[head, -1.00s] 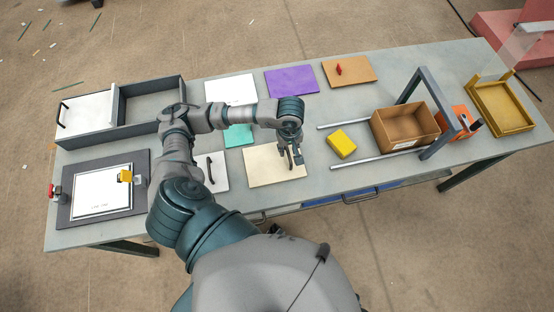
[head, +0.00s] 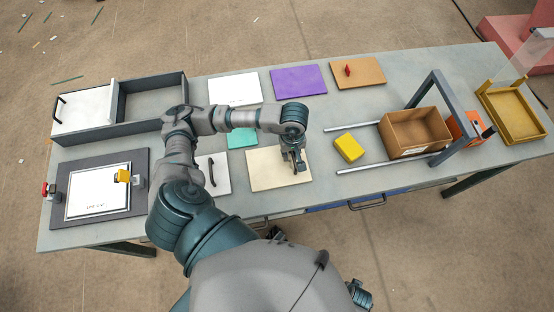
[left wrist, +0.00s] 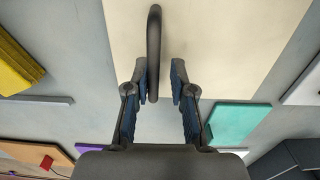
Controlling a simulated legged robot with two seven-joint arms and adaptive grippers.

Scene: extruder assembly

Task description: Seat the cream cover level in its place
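The cream cover (head: 265,172) is a flat rectangular panel on the grey table, in the middle near the front edge. My left gripper (head: 298,167) is over its right part. In the left wrist view the cream cover (left wrist: 225,45) fills the top middle, with a dark bar handle (left wrist: 154,40) on it. The left gripper's fingers (left wrist: 160,80) are apart, and the near end of the handle shows between them, closer to the left finger. Whether they touch it I cannot tell. I cannot tell which place belongs to the cover.
A white panel with a dark handle (head: 217,180) lies left of the cover and a teal panel (head: 241,138) behind it. A yellow block (head: 349,148), rails and a brown box (head: 414,128) are on the right. A dark tray (head: 150,98) stands at the back left.

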